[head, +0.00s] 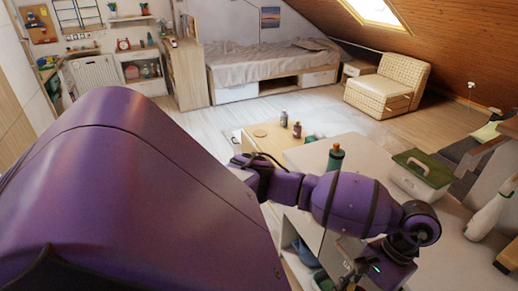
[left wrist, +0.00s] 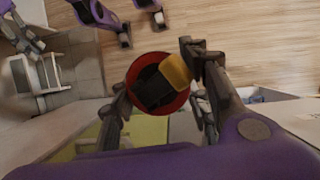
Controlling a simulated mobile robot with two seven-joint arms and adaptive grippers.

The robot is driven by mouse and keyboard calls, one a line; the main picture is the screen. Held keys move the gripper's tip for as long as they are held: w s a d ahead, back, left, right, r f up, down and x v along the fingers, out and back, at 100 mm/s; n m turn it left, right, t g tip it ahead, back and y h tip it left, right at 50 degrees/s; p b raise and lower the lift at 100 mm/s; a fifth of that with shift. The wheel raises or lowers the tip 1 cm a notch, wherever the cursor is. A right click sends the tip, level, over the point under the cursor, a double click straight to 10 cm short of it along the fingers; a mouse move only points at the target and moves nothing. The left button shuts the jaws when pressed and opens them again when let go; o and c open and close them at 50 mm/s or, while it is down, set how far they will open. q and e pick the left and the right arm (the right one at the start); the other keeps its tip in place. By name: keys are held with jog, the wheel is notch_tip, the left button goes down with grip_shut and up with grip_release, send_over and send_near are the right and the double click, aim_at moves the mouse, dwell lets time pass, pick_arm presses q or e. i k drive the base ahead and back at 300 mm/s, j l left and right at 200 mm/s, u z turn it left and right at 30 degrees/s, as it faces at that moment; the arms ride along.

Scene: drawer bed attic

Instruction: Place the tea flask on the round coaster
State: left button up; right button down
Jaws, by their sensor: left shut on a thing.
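My left gripper (left wrist: 160,88) is shut on a round red thing with a dark top and a yellow part (left wrist: 160,84). I take it for the tea flask, seen end-on between the fingers. In the head view the body of my left gripper (head: 385,266) is at the lower right; the fingers and held thing cannot be made out there. The round coaster (head: 260,132) lies flat and bare on the low wooden table, well to the left and beyond the gripper. My right gripper is not in view.
Two small bottles, one grey (head: 284,118) and one reddish (head: 297,130), stand right of the coaster. A green-and-white carrier box (head: 420,170) is to the right. Open floor lies beyond, before the bed (head: 270,68).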

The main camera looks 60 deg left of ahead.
aim_at(261, 133)
jog(key=j, duration=0.9)
jog(key=i+j+u, duration=0.15)
jog(key=j, duration=0.7)
jog(key=i+j, duration=0.1)
jog(key=j, duration=0.35)
jog(key=i+j+u, duration=0.1)
jog(key=j, duration=0.35)
jog(key=i+j, duration=0.1)
jog(key=j, duration=0.4)
jog(key=i+j+u, duration=0.1)
jog(key=j, duration=0.35)
jog(key=i+j+u, duration=0.15)
jog(key=i+j, duration=0.8)
